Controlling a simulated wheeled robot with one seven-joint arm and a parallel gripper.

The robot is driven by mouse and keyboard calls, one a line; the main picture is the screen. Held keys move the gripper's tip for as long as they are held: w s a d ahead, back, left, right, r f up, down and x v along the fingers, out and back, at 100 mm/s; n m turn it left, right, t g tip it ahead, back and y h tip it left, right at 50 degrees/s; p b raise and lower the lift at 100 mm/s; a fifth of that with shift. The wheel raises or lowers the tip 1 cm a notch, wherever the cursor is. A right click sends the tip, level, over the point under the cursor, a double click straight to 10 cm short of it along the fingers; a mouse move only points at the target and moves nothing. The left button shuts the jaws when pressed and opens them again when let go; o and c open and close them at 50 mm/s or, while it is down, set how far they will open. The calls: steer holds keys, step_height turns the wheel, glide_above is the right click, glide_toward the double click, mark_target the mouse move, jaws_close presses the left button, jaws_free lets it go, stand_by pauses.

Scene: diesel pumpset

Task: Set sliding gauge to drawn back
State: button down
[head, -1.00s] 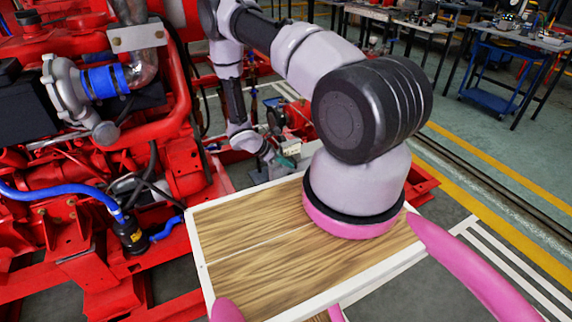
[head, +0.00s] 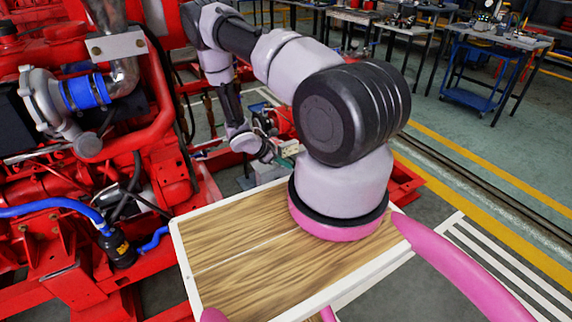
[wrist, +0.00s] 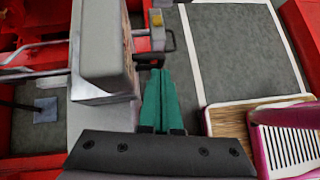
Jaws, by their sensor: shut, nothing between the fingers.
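My gripper (wrist: 160,100) shows in the wrist view with its two green fingers together and nothing between them. It also shows small in the head view (head: 287,160), beyond my arm. A small black bracket with a yellow tab (wrist: 157,18) lies just ahead of the fingertips, beside a large grey block (wrist: 103,45). I cannot tell for sure whether this bracket is the sliding gauge, or how far it is drawn. The fingertips appear close to its lower black end; contact cannot be told.
The red diesel engine (head: 158,130) with blue hoses fills the left of the head view. Red frame rails and metal rods (wrist: 35,55) lie left of the grey block. Grey floor (wrist: 225,50) is open to the right. Workbenches (head: 500,35) stand far back.

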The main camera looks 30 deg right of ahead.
steer(key=a+f+v, duration=0.1)
steer(key=v, duration=1.1)
steer(key=shift+w+a+f, duration=0.2)
steer(key=shift+a+f, duration=0.05)
steer(key=shift+a, duration=0.15)
